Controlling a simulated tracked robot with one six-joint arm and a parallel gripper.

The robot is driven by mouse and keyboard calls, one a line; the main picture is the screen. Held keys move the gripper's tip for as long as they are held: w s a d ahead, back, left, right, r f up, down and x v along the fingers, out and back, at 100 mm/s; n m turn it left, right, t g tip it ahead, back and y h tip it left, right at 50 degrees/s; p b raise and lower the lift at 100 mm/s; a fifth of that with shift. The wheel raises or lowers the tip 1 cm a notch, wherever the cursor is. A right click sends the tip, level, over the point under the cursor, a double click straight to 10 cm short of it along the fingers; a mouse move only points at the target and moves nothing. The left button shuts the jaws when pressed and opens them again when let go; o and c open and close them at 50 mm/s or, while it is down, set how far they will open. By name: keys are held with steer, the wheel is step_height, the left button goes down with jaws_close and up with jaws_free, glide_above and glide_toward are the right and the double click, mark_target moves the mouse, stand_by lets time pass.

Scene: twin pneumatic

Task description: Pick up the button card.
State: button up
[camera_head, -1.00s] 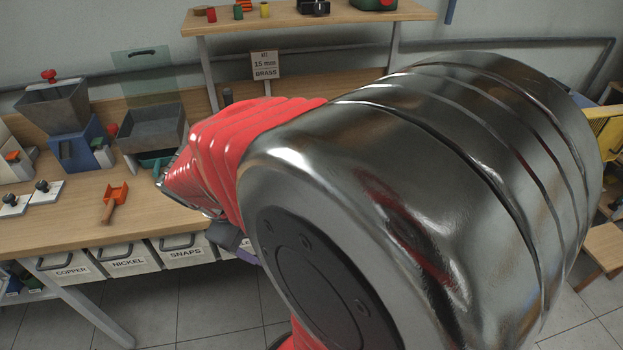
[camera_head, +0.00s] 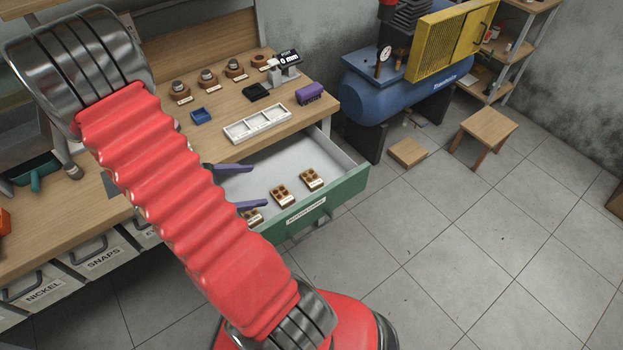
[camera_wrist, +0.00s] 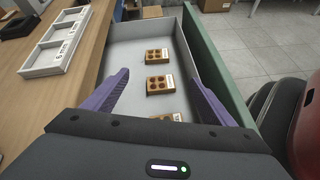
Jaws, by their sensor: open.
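Three cards with brown round buttons lie flat in the open drawer (camera_head: 345,187). In the head view the right card (camera_head: 311,179) and middle card (camera_head: 282,196) show fully, while the left card (camera_head: 252,217) is partly hidden by my gripper (camera_head: 256,186). In the wrist view the far card (camera_wrist: 158,55) and middle card (camera_wrist: 160,84) lie between or just beyond the purple fingers of my gripper (camera_wrist: 160,76), and the near card (camera_wrist: 165,118) is partly cut off by the gripper body. My gripper is open and empty, above the drawer. I cannot tell which card is meant.

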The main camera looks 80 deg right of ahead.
steer(key=s+d+f, duration=0.1)
steer(key=f, duration=0.1)
steer(key=s+d+f+n, duration=0.1)
steer(key=s+d+f+n+g+h, duration=0.1)
steer(key=d+f, duration=0.1)
steer(key=shift+s+f, duration=0.1)
steer(key=shift+f, duration=0.2)
glide_toward(307, 180)
steer(key=x, duration=0.3)
steer(key=shift+s+a, duration=0.15)
steer(key=shift+s+d+f, duration=0.15)
steer(key=shift+s+d, duration=0.1)
steer(key=shift+d, duration=0.05)
steer(key=shift+x, duration=2.6)
steer(key=shift+d, duration=0.1)
steer(key=shift+c, duration=0.5)
steer(key=c, duration=1)
